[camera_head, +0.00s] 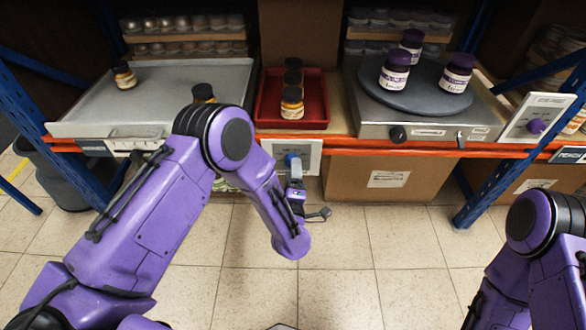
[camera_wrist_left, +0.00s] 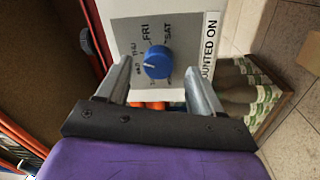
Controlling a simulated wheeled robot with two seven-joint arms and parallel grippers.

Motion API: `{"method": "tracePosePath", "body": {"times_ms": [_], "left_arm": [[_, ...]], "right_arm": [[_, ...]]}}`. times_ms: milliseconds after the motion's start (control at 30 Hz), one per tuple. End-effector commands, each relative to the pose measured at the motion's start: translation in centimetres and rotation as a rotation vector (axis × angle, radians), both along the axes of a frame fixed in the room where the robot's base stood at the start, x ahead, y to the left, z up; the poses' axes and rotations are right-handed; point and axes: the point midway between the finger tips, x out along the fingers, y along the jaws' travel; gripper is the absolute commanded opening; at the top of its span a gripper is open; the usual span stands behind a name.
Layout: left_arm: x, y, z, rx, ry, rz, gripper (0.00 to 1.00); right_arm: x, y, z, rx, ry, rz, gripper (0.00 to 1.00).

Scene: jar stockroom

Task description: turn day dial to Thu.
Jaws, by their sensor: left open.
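The day dial is a blue round knob (camera_wrist_left: 157,62) on a grey panel with day names around it, and it also shows on the shelf's front edge in the head view (camera_head: 292,160). FRI and SAT are readable in the left wrist view, and THU is partly readable to the left of FRI. I cannot tell for sure which day the knob points at. My left gripper (camera_head: 295,178) is open, its fingers on either side of the knob in the left wrist view. I cannot tell whether they touch it. My right gripper is out of view; only its arm shows.
A red tray (camera_head: 262,124) with several jars stands above the panel. A grey tray (camera_head: 160,90) is on the left and a dark turntable (camera_head: 420,97) with purple-lidded jars on the right. Another panel has a purple knob (camera_head: 537,126). The floor in front is clear.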

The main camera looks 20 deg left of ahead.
Motion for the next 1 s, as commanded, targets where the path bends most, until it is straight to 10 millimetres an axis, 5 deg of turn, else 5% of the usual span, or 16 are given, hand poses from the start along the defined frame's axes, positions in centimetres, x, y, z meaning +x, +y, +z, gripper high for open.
{"method": "tracePosePath", "body": {"times_ms": [200,400,1000], "left_arm": [[-5.1,-1.7,0.0,0.002,0.003,-0.008,0.66],[-7.9,-2.4,-0.3,0.001,0.001,-0.004,0.66],[-8.2,-2.6,-0.5,0.018,0.013,-0.011,0.66]], "right_arm": [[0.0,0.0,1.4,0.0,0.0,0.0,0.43],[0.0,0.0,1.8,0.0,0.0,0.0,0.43],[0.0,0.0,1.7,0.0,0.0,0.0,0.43]]}}
